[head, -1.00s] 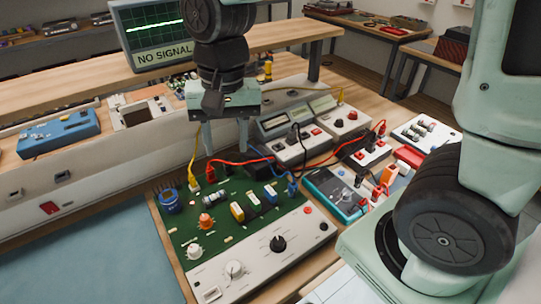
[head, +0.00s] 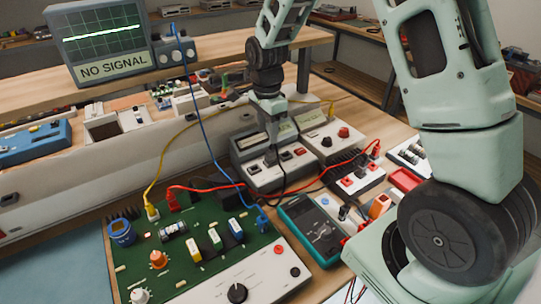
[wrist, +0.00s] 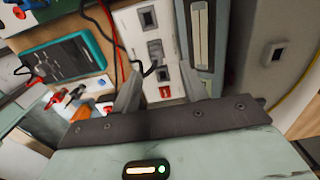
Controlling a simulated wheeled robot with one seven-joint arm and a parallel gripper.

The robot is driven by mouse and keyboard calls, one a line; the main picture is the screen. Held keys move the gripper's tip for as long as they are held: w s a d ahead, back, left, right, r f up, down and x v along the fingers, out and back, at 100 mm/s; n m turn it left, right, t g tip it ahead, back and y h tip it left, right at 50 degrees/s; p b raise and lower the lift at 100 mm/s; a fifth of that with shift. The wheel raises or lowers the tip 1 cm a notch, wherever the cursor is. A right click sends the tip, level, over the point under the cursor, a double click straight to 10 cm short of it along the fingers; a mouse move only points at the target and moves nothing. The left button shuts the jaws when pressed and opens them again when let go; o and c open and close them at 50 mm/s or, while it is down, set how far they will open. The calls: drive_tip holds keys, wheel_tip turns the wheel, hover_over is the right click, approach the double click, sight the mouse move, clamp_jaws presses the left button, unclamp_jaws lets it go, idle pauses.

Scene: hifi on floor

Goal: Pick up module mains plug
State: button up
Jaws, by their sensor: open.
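The module mains plug (head: 271,156) is a small black plug with a black cord, at the front of a grey bench module (head: 268,176). In the wrist view the black plug (wrist: 153,68) and its cord show on the module's pale panel (wrist: 148,25), between and just beyond my fingertips. My gripper (head: 272,138) points down right above the plug in the head view. In the wrist view my gripper (wrist: 160,76) is open, with one finger on each side of the plug. I cannot tell whether a finger touches the module.
A green circuit board (head: 190,235) with red, yellow and blue leads lies in front. A teal multimeter (head: 312,232) lies at its right. A second module (head: 325,135) stands close behind on the right. A red lead (head: 335,165) and black cord cross nearby.

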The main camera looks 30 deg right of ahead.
sight(270, 152)
wheel_tip(270, 152, down, 3)
drive_tip(key=shift+r, duration=0.15)
drive_tip(key=f, duration=0.2)
drive_tip(key=s+f+p, duration=0.1)
drive_tip(key=f, duration=0.1)
drive_tip(key=shift+d+p, duration=0.2)
drive_tip(key=shift+p, duration=0.1)
drive_tip(key=shift+f, duration=0.55)
clamp_jaws()
